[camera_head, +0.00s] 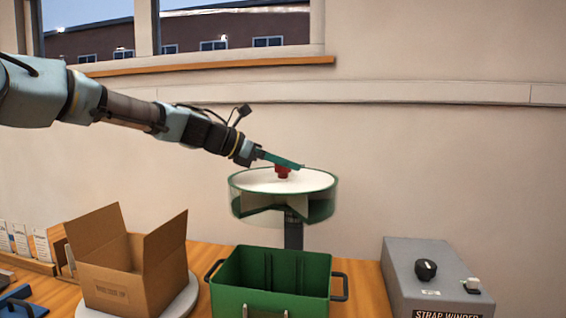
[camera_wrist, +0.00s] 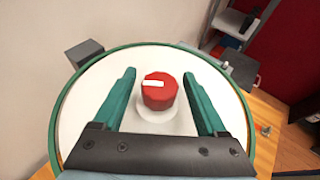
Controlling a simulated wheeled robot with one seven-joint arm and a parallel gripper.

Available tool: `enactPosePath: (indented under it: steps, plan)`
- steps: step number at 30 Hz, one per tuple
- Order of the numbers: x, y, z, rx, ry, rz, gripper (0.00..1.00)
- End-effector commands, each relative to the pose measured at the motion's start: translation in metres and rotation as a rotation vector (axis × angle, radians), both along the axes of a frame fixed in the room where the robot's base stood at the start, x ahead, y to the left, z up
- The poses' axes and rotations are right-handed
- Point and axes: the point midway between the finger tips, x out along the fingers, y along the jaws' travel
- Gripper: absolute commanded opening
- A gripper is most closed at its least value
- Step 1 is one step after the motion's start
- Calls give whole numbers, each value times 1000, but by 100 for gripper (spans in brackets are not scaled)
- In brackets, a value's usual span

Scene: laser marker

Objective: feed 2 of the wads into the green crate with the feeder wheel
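The feeder wheel (camera_head: 250,182) is a round, white-topped drum with a green rim, standing on a dark post behind the green crate (camera_head: 270,302). Its top also fills much of the wrist view (camera_wrist: 82,110). A red knob (camera_head: 283,172) with a white mark stands at its centre; the wrist view shows this knob (camera_wrist: 160,95) between my fingers. My gripper (camera_head: 292,163) is above the wheel, its green fingers (camera_wrist: 160,92) open on both sides of the knob with gaps. The crate has black side handles; its floor is hidden. I cannot make out any wads.
An open cardboard box (camera_head: 110,285) stands on a round pale base (camera_head: 183,300) left of the crate. A grey strap winder (camera_head: 425,268) with a black knob is at the right. Small cards (camera_head: 20,240) stand at the far left. The wall is close behind the wheel.

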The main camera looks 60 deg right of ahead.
Motion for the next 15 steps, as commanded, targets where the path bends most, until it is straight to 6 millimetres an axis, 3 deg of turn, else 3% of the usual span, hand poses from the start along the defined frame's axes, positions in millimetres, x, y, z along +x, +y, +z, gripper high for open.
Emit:
enactPosePath:
  steps: [2, 15]
  plan:
    - [0, 0, 0, 0, 0, 0, 64]
    - [0, 0, 0, 0, 0, 0, 15]
